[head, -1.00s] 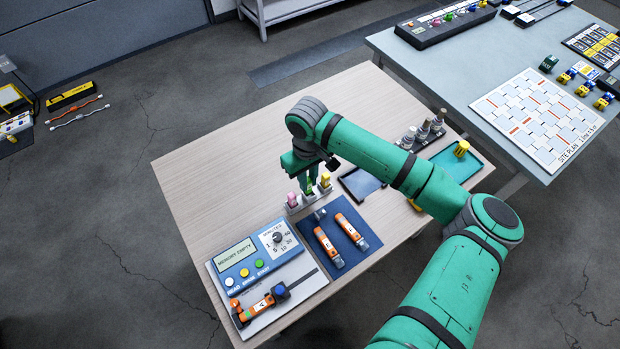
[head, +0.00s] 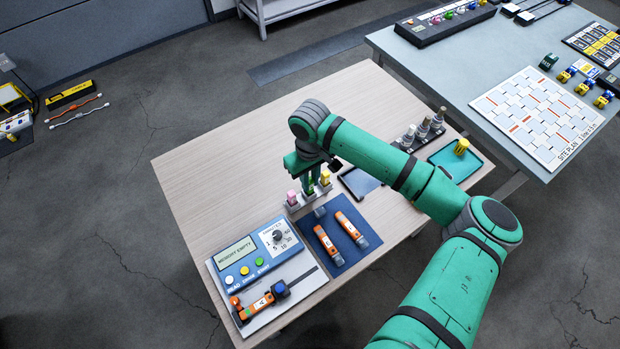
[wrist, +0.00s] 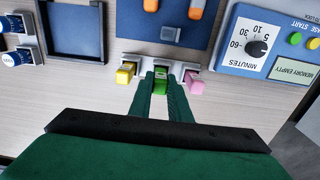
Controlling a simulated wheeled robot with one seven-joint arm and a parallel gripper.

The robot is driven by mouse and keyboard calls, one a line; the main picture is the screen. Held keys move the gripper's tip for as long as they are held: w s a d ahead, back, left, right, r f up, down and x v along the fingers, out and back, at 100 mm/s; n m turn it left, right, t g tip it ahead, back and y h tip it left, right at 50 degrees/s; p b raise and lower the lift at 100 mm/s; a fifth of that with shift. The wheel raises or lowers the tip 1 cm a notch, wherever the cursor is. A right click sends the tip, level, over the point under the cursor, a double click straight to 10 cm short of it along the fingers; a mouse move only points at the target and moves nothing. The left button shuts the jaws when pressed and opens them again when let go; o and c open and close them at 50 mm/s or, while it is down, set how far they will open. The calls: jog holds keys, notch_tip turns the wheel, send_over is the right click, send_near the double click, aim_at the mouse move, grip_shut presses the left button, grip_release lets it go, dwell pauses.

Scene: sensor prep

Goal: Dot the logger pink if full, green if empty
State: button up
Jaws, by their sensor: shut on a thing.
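The reader (head: 250,258) at the front left of the table has a screen (head: 235,254) that reads MEMORY EMPTY. An orange logger (head: 258,307) marked A lies in its front part, with a blue piece at its right end. A small light holder (wrist: 135,60) carries a pink marker (wrist: 194,84), a green marker (wrist: 160,87) and a yellow marker (wrist: 125,73) in a row. My gripper (wrist: 160,80) is shut on the green marker, the middle one, still at its place in the holder. The fingers partly hide it in the head view.
Two more orange loggers (head: 327,246) lie on a blue mat (head: 335,262) beside the reader. An empty dark tray (wrist: 75,52), several small bottles (head: 423,130) and a teal tray (head: 477,160) with a yellow object are further right. The table's left back is clear.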

jog(key=shift+a+f, duration=0.1)
jog(key=shift+f, duration=0.65)
dwell(0.6)
jog(key=o, duration=0.9)
jog(key=shift+o, duration=1.3)
jog(key=shift+r, duration=0.75)
jog(key=shift+r, duration=2.85)
